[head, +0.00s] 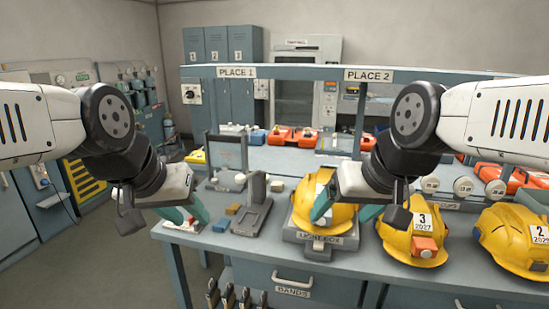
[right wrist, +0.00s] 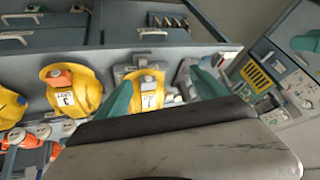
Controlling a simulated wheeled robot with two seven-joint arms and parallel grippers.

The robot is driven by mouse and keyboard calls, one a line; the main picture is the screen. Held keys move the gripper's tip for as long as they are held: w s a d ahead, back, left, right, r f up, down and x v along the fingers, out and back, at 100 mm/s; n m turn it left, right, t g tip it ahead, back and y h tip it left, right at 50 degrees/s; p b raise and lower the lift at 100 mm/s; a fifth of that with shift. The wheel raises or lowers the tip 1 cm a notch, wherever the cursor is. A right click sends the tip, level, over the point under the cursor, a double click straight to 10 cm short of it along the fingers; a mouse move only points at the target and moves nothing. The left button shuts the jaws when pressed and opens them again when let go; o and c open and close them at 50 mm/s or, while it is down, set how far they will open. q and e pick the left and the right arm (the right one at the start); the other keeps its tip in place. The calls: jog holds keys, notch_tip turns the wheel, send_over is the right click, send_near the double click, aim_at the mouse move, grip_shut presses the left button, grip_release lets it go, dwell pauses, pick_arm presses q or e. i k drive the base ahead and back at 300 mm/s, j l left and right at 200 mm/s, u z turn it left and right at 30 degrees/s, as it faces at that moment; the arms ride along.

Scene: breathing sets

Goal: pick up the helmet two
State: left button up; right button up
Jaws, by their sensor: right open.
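The yellow helmet marked 2 (head: 515,240) lies on the bench at the far right of the head view, its right side cut off by the frame. A yellow helmet marked 3 (head: 398,240) sits to its left. Another yellow helmet (head: 299,206) rests on a labelled grey box (head: 322,251) at mid bench. My right gripper (head: 345,213) is open and empty, in front of this middle helmet and partly hiding it. In the right wrist view this helmet (right wrist: 147,84) shows between the spread teal fingers. My left gripper (head: 186,212) is open and empty over the bench's left end.
A grey stand (head: 249,218) and small blocks lie between my grippers. Round filters (head: 463,186) and orange items (head: 510,178) lie behind the helmets. A shelf frame with signs PLACE 1 (head: 237,72) and PLACE 2 (head: 369,75) spans the bench. A drawer (head: 292,283) is below.

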aim_at(517, 238)
jog(key=z, duration=1.95)
